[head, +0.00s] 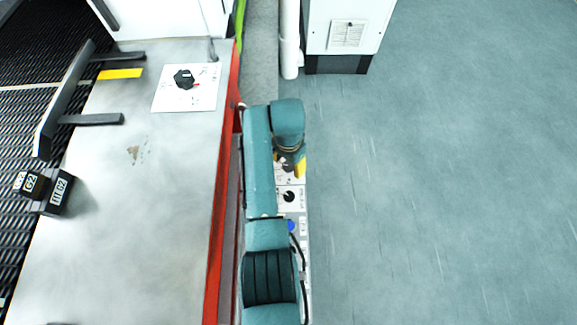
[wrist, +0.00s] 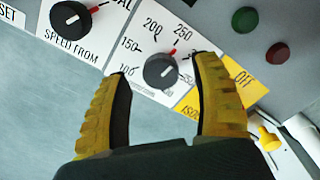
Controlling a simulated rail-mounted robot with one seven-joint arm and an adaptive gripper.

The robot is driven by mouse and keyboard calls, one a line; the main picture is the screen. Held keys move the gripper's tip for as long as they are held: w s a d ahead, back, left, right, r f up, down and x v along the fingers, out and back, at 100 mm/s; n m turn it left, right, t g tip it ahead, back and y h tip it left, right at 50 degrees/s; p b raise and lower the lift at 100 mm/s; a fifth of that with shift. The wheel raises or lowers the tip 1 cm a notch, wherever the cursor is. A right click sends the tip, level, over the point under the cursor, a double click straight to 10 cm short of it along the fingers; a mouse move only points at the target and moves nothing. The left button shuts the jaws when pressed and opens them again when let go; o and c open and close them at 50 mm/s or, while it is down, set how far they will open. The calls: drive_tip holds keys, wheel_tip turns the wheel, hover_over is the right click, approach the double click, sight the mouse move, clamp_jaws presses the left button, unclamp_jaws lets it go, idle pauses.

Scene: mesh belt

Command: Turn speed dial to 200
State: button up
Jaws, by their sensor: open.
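The speed dial (wrist: 160,70) is a round black knob on a white plate, with 100, 150, 200 and 250 around it in the wrist view. Its red pointer is turned up and right, close to the 250 mark and past 200. My gripper (wrist: 163,70) is open, with one yellow finger on each side of the dial in the picture. I cannot tell whether either finger touches it. In the head view my gripper (head: 299,168) is over the narrow control panel (head: 302,213), and my arm hides part of that panel.
A second black knob (wrist: 70,17) marked SPEED FROM is at the upper left in the wrist view. Green (wrist: 245,19) and red (wrist: 278,53) buttons and a yellow plate (wrist: 228,85) are on the right. In the head view, a red rail (head: 221,215) runs left of my arm; open floor lies right.

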drive_tip(key=shift+f, duration=0.55)
clamp_jaws()
